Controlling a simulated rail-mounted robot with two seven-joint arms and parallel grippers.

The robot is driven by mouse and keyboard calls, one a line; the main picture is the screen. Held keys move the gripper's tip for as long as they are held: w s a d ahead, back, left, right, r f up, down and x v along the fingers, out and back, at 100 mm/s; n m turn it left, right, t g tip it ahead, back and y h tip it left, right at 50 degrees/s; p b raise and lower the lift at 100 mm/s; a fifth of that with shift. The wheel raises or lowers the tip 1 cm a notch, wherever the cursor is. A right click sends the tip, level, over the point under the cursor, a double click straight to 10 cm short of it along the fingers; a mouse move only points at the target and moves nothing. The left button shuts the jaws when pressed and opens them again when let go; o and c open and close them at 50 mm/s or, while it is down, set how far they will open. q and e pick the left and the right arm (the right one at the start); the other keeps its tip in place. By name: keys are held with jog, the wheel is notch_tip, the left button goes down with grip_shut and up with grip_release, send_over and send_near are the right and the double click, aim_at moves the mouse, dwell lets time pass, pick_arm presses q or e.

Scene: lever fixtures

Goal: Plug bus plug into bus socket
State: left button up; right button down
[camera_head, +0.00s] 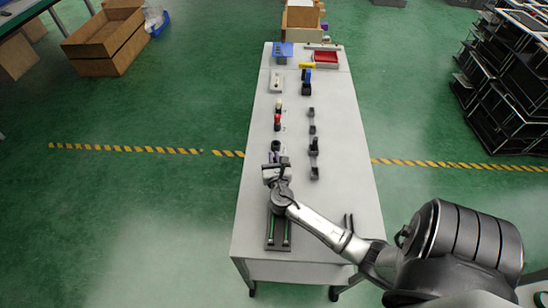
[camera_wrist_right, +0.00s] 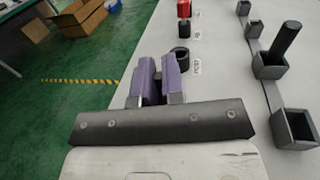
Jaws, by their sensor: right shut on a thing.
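My right gripper (camera_head: 276,168) is over the left side of the table. In the right wrist view its two purple-padded fingers (camera_wrist_right: 158,80) are shut on a dark piece, taken to be the bus plug (camera_wrist_right: 153,92), mostly hidden between them. Just beyond the fingertips a round black socket (camera_wrist_right: 180,56) stands on the table beside a small label. It also shows in the head view (camera_head: 275,146), a little beyond the gripper. Whether this is the bus socket, and whether plug and socket touch, I cannot tell. My left gripper is not in view.
The white table (camera_head: 345,115) holds a red-topped fixture (camera_head: 277,122) farther along the left row. A row of grey holders (camera_head: 314,150), one with a black post, stands to the right. A dark tray with green strips (camera_head: 278,235) lies nearer.

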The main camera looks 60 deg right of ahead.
jog(key=shift+f, duration=0.4)
jog(key=c, duration=1.1)
grip_release()
jog(key=shift+f, duration=0.1)
jog(key=shift+c, duration=0.2)
